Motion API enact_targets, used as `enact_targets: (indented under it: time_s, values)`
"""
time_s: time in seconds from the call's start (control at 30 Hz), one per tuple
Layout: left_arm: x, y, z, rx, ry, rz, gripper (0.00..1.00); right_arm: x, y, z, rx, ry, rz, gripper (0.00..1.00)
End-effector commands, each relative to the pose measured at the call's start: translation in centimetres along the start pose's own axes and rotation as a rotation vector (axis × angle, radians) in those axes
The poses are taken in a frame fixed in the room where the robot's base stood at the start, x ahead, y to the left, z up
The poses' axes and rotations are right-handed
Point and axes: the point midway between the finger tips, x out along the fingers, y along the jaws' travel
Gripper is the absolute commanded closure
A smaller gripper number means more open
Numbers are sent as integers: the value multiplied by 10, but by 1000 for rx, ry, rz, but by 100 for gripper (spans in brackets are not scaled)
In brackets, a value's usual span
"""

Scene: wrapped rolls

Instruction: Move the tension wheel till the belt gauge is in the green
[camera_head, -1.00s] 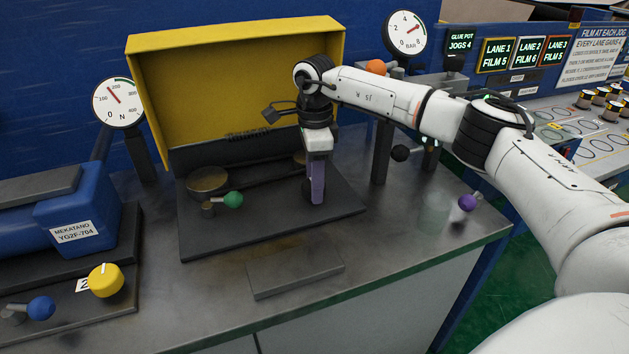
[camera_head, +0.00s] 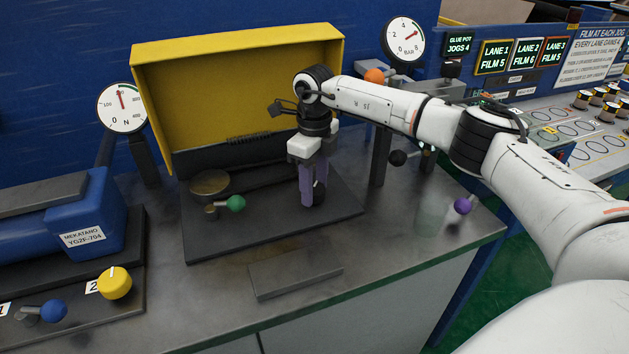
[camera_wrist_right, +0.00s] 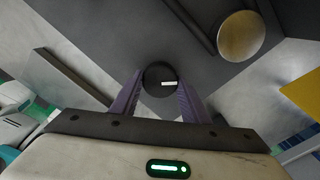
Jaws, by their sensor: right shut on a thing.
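The tension wheel, a small black knob (camera_head: 319,194), sits on the dark plate under the open yellow cover. In the right wrist view the knob (camera_wrist_right: 160,78) shows a white mark pointing right. My right gripper (camera_head: 312,198) reaches down over it, its purple fingers shut on the knob from both sides; the fingers also show in the wrist view (camera_wrist_right: 160,90). The belt gauge (camera_head: 121,108), a white dial marked N, stands left of the cover. Its red needle points almost straight up, slightly left, with the green arc to its upper right. My left gripper is out of view.
The yellow cover (camera_head: 235,95) stands behind the gripper. A green-knobbed lever (camera_head: 236,203) and brass roller (camera_head: 210,184) are left of it. A bar gauge (camera_head: 404,38) stands behind right. A yellow knob (camera_head: 115,282) and blue-knobbed lever (camera_head: 53,310) are at front left.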

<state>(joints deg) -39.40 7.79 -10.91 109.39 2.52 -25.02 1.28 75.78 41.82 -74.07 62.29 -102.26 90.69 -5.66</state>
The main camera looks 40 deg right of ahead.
Motion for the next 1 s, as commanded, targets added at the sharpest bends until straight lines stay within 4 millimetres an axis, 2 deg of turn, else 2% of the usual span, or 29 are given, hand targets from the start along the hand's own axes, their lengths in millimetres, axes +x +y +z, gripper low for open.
enact_targets:
  time_s: [0.33,1.0]
  values:
    - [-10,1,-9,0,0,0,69,-3,0,1,331,-4,1,81]
    - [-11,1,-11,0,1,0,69,-2,0,2,896,-5,0,81]
